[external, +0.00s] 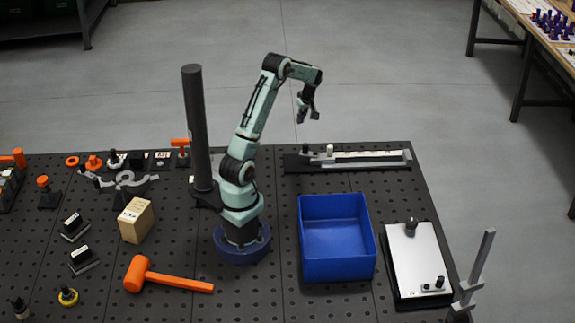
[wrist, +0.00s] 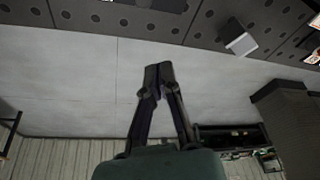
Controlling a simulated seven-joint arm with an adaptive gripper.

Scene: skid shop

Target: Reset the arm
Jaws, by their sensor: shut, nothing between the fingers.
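My gripper (external: 301,117) hangs at the end of my raised arm in the external view, above and beyond the far edge of the black perforated table (external: 330,304). In the wrist view my gripper (wrist: 158,72) has its fingertips together with nothing between them. My arm stands upright from its round blue base and bends over at the top to the right. No object touches my gripper.
A blue bin (external: 337,243) stands right of my base. An orange mallet (external: 165,277) and a cardboard box (external: 136,220) lie to the left. A tall dark post (external: 198,130) rises close beside my arm. A white-topped plate (external: 416,260) lies at right.

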